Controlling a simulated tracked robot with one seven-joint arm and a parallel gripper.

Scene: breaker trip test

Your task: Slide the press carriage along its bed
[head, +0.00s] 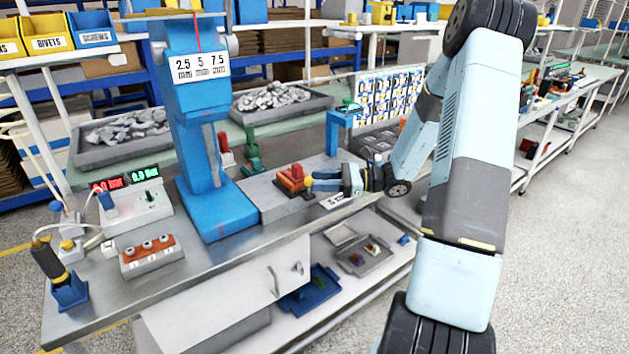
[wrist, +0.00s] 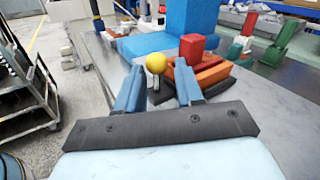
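The press carriage (head: 291,181) is an orange block with a red block on top, sitting on the grey bed (head: 262,200) in front of the blue press (head: 205,130). A yellow ball knob (head: 309,182) stands at the carriage's right side in the head view. In the wrist view the carriage (wrist: 210,72) lies just right of the knob (wrist: 155,63). My gripper (head: 318,182) reaches in from the right, level with the knob. In the wrist view my gripper (wrist: 158,76) has its blue fingers apart, with the knob between the tips and gaps beside it.
A white control box (head: 135,207) with red and green displays stands left of the press. An orange-topped box (head: 150,252) and a blue tool holder (head: 68,290) are at the bench's left front. A blue gate-like stand (head: 343,125) is behind my gripper. Grey trays of metal pieces (head: 275,98) lie behind.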

